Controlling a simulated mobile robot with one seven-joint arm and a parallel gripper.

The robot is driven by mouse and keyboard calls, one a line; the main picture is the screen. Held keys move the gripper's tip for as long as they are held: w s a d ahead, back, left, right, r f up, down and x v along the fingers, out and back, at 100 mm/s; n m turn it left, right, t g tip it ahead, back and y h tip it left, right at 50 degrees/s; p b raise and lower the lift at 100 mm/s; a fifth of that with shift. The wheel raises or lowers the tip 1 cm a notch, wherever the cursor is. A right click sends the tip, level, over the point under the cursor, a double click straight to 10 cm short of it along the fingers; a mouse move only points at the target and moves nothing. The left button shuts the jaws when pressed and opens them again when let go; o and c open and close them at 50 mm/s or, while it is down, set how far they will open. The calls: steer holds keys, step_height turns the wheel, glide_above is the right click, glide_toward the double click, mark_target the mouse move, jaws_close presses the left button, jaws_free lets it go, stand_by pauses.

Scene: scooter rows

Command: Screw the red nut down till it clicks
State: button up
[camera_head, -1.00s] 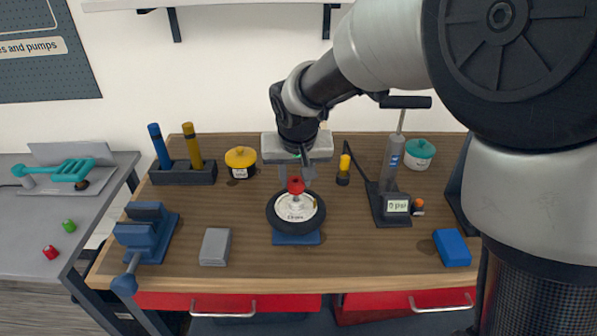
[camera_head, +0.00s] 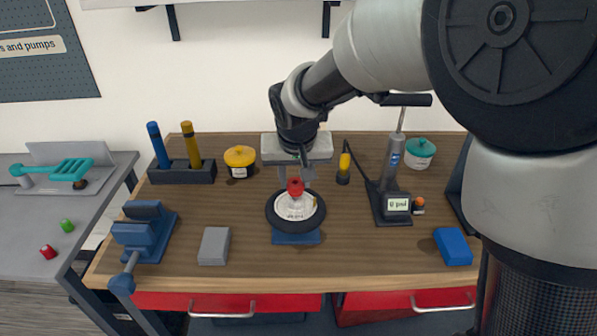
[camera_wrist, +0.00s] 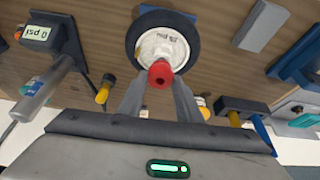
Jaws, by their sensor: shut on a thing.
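The red nut (camera_head: 295,186) sits at the hub of a small black-tyred wheel (camera_head: 273,214) with a white rim. The wheel rests on a blue stand (camera_head: 296,239) on the workbench. My gripper (camera_head: 295,180) reaches down from behind the wheel and is shut on the red nut. In the wrist view the red nut (camera_wrist: 161,74) lies between the two finger ends (camera_wrist: 160,84), over the white hub. How far the nut stands above its seat cannot be told.
A grey block (camera_head: 214,246) and a blue vise (camera_head: 146,233) are left of the wheel. A pump (camera_head: 393,170) reading 0 psi and a blue block (camera_head: 452,247) are to the right. Yellow (camera_head: 240,160) and teal (camera_head: 419,152) pots stand behind. Bare bench lies in front.

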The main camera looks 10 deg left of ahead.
steer(key=shift+f+b, duration=0.6)
steer(key=shift+f, duration=0.2)
steer(key=o, duration=1.1)
steer(key=shift+r, duration=0.15)
steer(key=p+v, duration=0.2)
steer(key=v, duration=1.5)
steer(key=shift+r, duration=0.15)
